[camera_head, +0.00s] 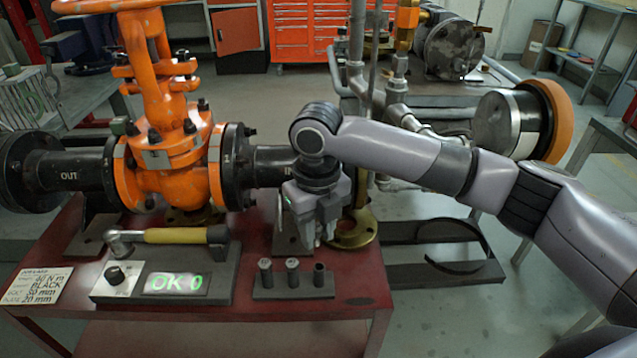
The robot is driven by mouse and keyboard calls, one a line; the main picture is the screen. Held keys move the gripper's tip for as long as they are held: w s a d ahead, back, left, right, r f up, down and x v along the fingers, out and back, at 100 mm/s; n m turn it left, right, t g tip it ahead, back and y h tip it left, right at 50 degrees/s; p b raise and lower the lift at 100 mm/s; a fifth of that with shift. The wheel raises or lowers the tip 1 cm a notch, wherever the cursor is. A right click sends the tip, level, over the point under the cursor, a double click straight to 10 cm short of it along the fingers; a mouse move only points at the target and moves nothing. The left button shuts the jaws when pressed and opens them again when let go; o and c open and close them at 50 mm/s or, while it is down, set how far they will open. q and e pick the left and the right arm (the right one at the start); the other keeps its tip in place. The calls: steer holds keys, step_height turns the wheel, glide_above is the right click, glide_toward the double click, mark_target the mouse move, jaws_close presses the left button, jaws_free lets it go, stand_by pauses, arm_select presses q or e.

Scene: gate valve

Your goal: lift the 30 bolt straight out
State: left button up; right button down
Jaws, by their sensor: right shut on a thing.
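My right gripper (320,240) points down just behind and above the right end of a small dark rack (290,291). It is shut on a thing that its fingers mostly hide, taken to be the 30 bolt. The rack has three short upright posts. The left post (265,272) and middle post (292,271) have lighter tops that look like bolt heads. The right post (319,275) looks darker and bare on top, below the fingers. No size marks on the rack are readable. My left gripper is not in view.
An orange gate valve (165,150) on black pipe stands behind left. A yellow-handled wrench (175,236) lies by a box with a lit display (175,283). A sign plate (35,285) is at the left. The red table (350,284) is clear right of the rack.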

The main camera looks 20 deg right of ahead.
steer(key=f, duration=0.4)
steer(key=s+f, duration=0.1)
steer(key=f, duration=0.1)
steer(key=shift+d+f+p, duration=0.15)
steer(key=shift+d+p, duration=0.05)
steer(key=shift+p, duration=0.15)
steer(key=shift+r+p, duration=0.6)
steer(key=shift+r, duration=1.9)
steer(key=shift+r, duration=0.1)
